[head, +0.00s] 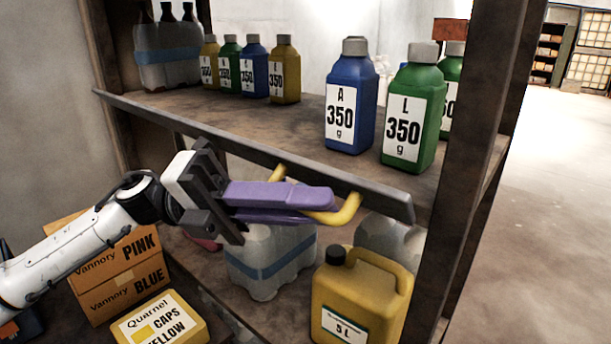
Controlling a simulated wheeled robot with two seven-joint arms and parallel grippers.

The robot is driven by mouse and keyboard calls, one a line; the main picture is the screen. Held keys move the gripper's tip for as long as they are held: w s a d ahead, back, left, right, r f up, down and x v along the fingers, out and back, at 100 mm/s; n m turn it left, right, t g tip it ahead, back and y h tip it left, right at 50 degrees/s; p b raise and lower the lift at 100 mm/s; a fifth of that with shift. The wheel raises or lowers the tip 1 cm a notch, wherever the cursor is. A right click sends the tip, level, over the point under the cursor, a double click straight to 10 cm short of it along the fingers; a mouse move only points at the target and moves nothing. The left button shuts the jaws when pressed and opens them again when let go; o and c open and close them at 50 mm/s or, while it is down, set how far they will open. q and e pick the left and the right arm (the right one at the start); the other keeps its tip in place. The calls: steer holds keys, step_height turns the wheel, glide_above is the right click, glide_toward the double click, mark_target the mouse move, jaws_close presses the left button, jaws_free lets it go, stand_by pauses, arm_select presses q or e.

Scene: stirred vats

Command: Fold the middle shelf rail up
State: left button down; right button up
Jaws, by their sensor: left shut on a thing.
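The middle shelf rail (228,148) is a long grey-brown bar along the front edge of the shelf that carries the bottles. It sits low, and the bottle bases show above it. A yellow handle (349,208) sticks out from the rail's front toward its right end. My left gripper (326,205) reaches in from the left with purple fingers, shut on the yellow handle. The fingers hide the handle's middle part. My right gripper is not in view.
Blue bottle A (350,85) and green bottle L (413,100) stand near the shelf's front right, with smaller bottles (285,68) farther left. Below are a yellow canister (385,290), clear bottles (262,275) and cartons (115,285). A post (480,150) bounds the right side.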

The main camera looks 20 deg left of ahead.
mark_target(321, 176)
arm_select(q)
steer(key=r+n+p, duration=0.1)
steer(key=p, duration=0.1)
steer(key=r+n+y+p, duration=0.1)
steer(key=n+p, duration=0.1)
steer(key=p, duration=0.1)
steer(key=r+n+p, duration=0.1)
steer(key=n+p, duration=0.1)
steer(key=p, duration=0.1)
steer(key=shift+w+d+t+y, duration=0.1)
steer(key=shift+w+t+y, duration=0.2)
steer(key=shift+w+y, duration=0.1)
steer(key=shift+w+d+r+n+y+p, duration=0.1)
steer(key=shift+w+n+y+p, duration=0.15)
steer(key=shift+n+p, duration=0.7)
steer(key=shift+y+p, duration=0.25)
steer(key=shift+p, duration=0.15)
steer(key=c, duration=1.8)
jaws_free()
steer(key=a+b, duration=0.3)
steer(key=a, duration=0.7)
steer(key=shift+s+a+r, duration=0.15)
steer(key=shift+r, duration=0.25)
